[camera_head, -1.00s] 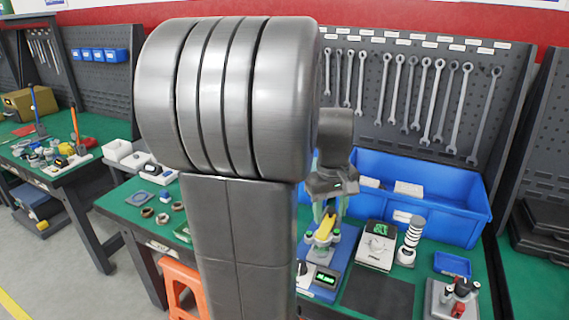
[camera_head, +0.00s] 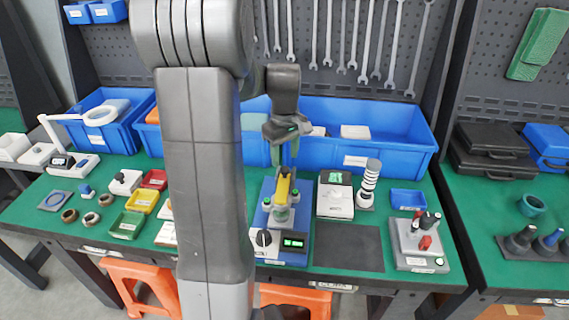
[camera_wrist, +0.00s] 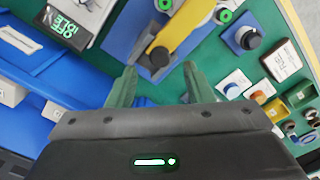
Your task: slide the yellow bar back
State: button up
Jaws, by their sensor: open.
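The yellow bar (camera_head: 282,189) sits on top of a blue test fixture (camera_head: 267,258) on the green bench, over a pale round part. In the wrist view the yellow bar (camera_wrist: 190,28) runs diagonally above the fingers, with a dark round end at its lower left. My gripper (camera_head: 284,152) is open, with green fingers, above the far end of the bar in the head view. In the wrist view my gripper (camera_wrist: 158,78) has nothing between its fingers, and the bar lies beyond the fingertips. The exact gap to the bar is unclear.
A white device with a green display (camera_head: 335,197) and a ringed post (camera_head: 369,185) stand right of the fixture. A long blue bin (camera_head: 390,135) is behind. A dark mat (camera_head: 348,248) lies clear at the front right. Small trays (camera_head: 141,199) lie left.

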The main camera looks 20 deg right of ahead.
aim_at(285, 168)
jog(key=shift+f, duration=2.05)
